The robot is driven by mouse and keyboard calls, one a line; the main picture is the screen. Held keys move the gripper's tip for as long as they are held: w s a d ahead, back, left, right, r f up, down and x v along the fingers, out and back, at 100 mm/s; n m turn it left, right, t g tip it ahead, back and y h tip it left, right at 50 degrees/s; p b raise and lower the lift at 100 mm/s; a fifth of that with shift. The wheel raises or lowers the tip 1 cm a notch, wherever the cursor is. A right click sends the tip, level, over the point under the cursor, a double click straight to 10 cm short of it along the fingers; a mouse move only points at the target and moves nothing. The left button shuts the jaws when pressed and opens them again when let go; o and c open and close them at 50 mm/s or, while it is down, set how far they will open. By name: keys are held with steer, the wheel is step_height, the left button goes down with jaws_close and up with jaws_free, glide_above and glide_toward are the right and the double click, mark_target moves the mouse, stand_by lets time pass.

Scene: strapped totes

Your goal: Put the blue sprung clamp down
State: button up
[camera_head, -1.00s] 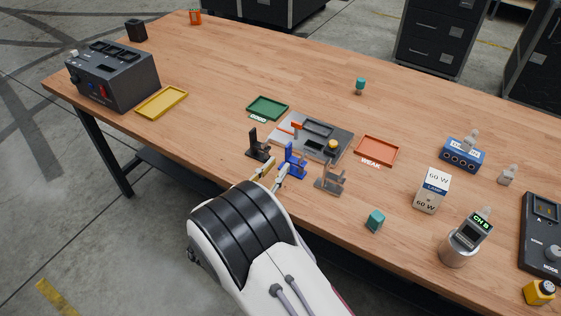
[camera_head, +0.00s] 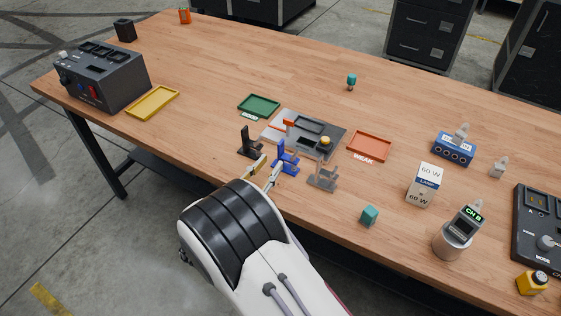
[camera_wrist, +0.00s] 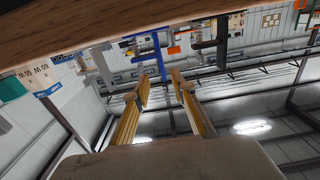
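The blue sprung clamp (camera_head: 286,158) stands upright on the table near its front edge, between a black clamp (camera_head: 250,146) and a grey clamp (camera_head: 322,177). My gripper (camera_head: 268,168) is just in front of it, on the near side, with its two fingers apart. In the wrist view, the blue clamp (camera_wrist: 160,54) shows beyond the fingertips of my gripper (camera_wrist: 160,84), in line with the gap. The gap between the fingers is empty, and the clamp appears clear of them.
Behind the clamps lie a grey fixture plate (camera_head: 334,135), a green tray (camera_head: 259,104) and an orange-red WEAK tray (camera_head: 369,147). A teal block (camera_head: 369,215) and a lamp box (camera_head: 425,184) stand to the right. The back middle of the table is mostly clear.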

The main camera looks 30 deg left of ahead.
mark_target(278, 150)
steer(key=r+g, duration=0.2)
steer(key=g, duration=0.1)
steer(key=r+g, duration=0.1)
steer(key=shift+w+d+g, duration=0.1)
steer(key=shift+w+g, duration=0.15)
steer(key=shift+g, duration=0.05)
stand_by(0.5)
steer(key=shift+w, duration=0.1)
steer(key=shift+x, duration=1.2)
steer(key=shift+w, duration=0.1)
steer(key=shift+a+x, duration=0.15)
steer(key=shift+x, duration=1.1)
steer(key=shift+a+x, duration=0.15)
steer(key=shift+x, duration=1.1)
